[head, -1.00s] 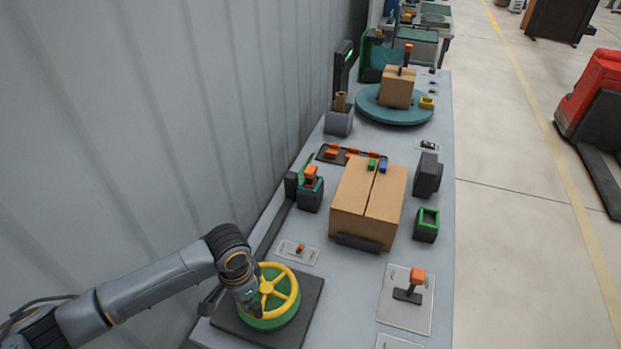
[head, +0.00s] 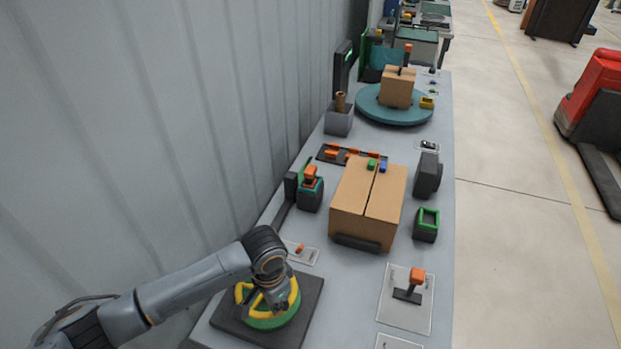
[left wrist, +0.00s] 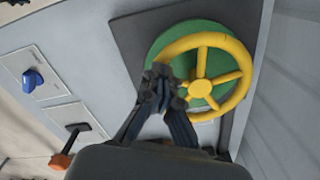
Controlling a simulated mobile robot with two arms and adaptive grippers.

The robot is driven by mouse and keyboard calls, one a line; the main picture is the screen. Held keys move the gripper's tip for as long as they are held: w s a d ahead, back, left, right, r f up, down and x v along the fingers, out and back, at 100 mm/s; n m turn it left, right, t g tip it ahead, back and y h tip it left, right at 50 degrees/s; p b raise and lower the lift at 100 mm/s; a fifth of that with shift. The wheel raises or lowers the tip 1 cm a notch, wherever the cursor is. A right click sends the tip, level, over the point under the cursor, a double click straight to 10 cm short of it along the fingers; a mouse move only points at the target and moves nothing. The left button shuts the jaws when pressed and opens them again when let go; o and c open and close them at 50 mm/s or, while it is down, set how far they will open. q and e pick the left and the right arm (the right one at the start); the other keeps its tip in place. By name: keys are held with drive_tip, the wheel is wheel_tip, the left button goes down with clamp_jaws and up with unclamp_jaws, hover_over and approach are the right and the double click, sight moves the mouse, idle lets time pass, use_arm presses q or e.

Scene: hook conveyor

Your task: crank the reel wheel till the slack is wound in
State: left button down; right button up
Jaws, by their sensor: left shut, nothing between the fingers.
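The reel wheel (head: 243,292) has a yellow rim and spokes over a green disc on a dark base plate (head: 308,300), at the bottom of the head view. My left gripper (head: 280,304) is over the wheel's right side, and my arm hides part of the rim and spokes. In the left wrist view the same yellow wheel (left wrist: 240,90) shows with its hub and spokes. The left gripper's fingertips (left wrist: 163,82) are together at the rim's left edge, with nothing between them. I cannot tell whether they touch the rim. No slack line is discernible. My right gripper is not in view.
A cardboard box (head: 368,205) stands beyond the wheel. An orange-handled lever (head: 415,280) is on a plate to the right. A small switch plate (head: 303,252) lies just behind the wheel. The grey wall (head: 150,150) runs close along the left of the table.

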sight(294, 289)
use_arm(q)
drive_tip(key=shift+d, duration=0.1)
drive_tip(key=shift+w+d, duration=1.15)
drive_tip(key=shift+d, duration=0.3)
drive_tip(key=shift+w, duration=0.25)
drive_tip(key=shift+w+d+b, duration=0.3)
drive_tip(key=shift+w+d, duration=0.05)
drive_tip(key=shift+w, duration=0.4)
drive_tip(key=shift+w+d+b, duration=0.25)
drive_tip(key=shift+w+d, duration=0.05)
drive_tip(key=shift+w, duration=0.4)
